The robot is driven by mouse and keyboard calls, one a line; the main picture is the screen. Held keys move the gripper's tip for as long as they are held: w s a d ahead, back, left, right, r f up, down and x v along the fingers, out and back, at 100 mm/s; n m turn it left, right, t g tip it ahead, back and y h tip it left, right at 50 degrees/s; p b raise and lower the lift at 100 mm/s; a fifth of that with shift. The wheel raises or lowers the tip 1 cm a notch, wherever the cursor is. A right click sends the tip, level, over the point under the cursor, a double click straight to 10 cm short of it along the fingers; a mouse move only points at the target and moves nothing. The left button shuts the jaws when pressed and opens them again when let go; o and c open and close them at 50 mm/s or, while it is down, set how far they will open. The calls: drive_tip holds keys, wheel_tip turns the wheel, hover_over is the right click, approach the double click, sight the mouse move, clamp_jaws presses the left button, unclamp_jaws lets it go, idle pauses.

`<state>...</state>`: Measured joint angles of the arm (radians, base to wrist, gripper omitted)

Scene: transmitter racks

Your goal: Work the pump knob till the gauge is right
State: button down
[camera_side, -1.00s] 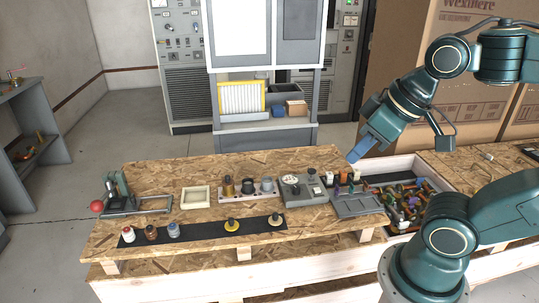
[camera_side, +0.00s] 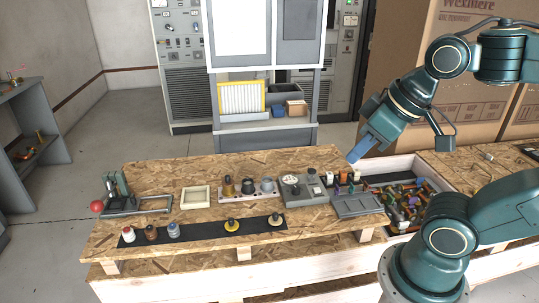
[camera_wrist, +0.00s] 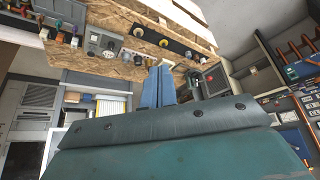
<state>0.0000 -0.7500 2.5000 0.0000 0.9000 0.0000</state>
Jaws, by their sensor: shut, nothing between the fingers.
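A grey box (camera_side: 304,198) stands on the wooden bench, right of centre in the side view. It carries a round pale gauge (camera_side: 291,180) and a dark knob (camera_side: 311,172); the needle is too small to read. What looks like the same box also shows in the wrist view (camera_wrist: 103,42), upper left. My gripper (camera_side: 355,156) is up and to the right of the box, apart from it. Its blue fingers (camera_wrist: 158,86) are shut together with nothing between them.
A grey tray (camera_side: 358,205) and a bin of mixed parts (camera_side: 407,204) lie right of the box. A rack of cylinders (camera_side: 248,188) and a pale frame (camera_side: 195,197) stand left. A press with a red ball (camera_side: 97,206) is at far left. A black strip (camera_side: 200,231) holds several knobs.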

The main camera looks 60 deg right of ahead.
drive_tip(key=shift+w, duration=0.1)
idle(0.7)
drive_tip(key=w+d+m, duration=0.2)
drive_tip(key=w+d, duration=0.3)
drive_tip(key=w, duration=0.6)
drive_tip(key=m+t+h, duration=0.1)
drive_tip(key=m+t, duration=0.2)
drive_tip(key=m, duration=0.6)
hover_over(314, 171)
wheel_tip(314, 171, down, 21)
drive_tip(key=shift+s, duration=0.1)
drive_tip(key=shift+f, duration=4.3)
